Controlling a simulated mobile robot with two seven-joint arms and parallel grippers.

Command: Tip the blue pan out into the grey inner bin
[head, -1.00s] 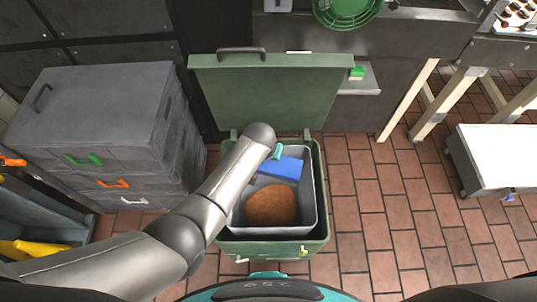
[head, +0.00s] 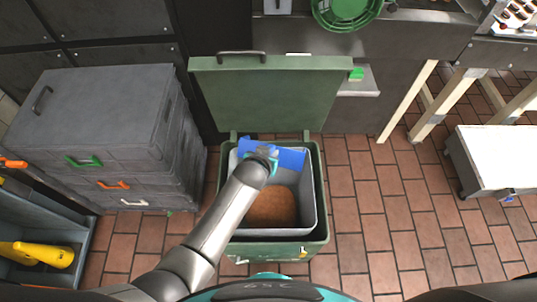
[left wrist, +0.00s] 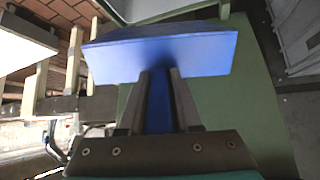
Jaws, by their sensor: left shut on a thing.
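My left gripper (head: 263,156) is shut on the handle of the blue pan (head: 291,159). It holds the pan over the far part of the grey inner bin (head: 309,205). In the left wrist view, the blue pan (left wrist: 160,53) shows as a broad flat face, its handle between the fingers (left wrist: 160,80). I cannot see into the pan, so I cannot tell whether anything is in it. Brown loose material (head: 272,208) lies in the grey inner bin, partly hidden by my left arm. My right gripper is not in view.
The grey bin sits inside a green bin (head: 324,200) whose lid (head: 270,95) stands open behind. A grey drawer unit (head: 95,120) is on the left. A white-topped cart (head: 505,155) stands at the right. Tiled floor (head: 385,215) is clear right of the bin.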

